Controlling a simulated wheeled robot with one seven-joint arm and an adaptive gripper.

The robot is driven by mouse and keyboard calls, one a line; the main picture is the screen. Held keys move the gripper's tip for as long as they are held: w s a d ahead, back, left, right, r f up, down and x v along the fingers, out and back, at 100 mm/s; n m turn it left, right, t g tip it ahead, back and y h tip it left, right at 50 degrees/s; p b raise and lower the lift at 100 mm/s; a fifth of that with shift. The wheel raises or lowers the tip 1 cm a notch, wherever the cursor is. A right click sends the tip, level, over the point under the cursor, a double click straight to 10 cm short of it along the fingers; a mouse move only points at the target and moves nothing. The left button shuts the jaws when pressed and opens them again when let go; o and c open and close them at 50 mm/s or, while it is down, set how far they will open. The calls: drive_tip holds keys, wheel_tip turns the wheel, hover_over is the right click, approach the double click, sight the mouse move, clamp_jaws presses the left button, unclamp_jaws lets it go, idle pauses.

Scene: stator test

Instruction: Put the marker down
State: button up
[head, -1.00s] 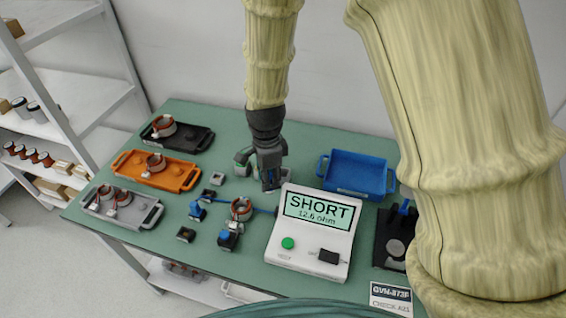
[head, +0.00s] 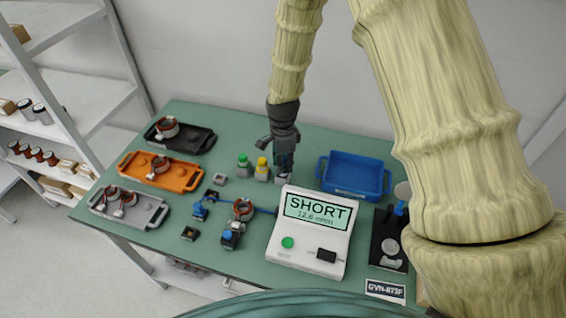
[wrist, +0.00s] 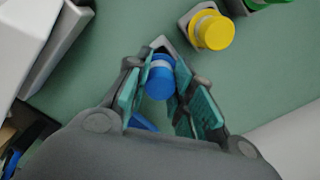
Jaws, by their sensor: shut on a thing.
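The blue marker (wrist: 160,82), with a white band, is between the fingers of my gripper (wrist: 160,95) in the wrist view. The gripper is shut on it. A grey holder (wrist: 163,43) shows just beyond the marker; I cannot tell whether the marker is seated in it or just above. In the head view, my gripper (head: 284,165) points down at the grey holder (head: 283,179), behind the tester. The fingers mostly hide the marker there. A yellow marker (head: 262,163) and a green marker (head: 243,159) stand in grey holders to the left.
The white tester (head: 312,235) reading SHORT stands close in front. A blue bin (head: 353,176) is just to the right. Black (head: 196,138), orange (head: 180,178) and grey (head: 150,212) trays with wound rings are at the left. A small empty-looking grey block (head: 217,180) sits left of the markers.

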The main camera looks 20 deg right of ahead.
drive_tip(key=shift+f, duration=0.65)
drive_tip(key=shift+f, duration=0.45)
drive_tip(key=o, duration=1)
drive_tip(key=shift+c, duration=0.2)
drive_tip(key=shift+r, duration=0.55)
drive_tip(key=shift+r+b, duration=1.8)
drive_tip(key=shift+r, duration=4.15)
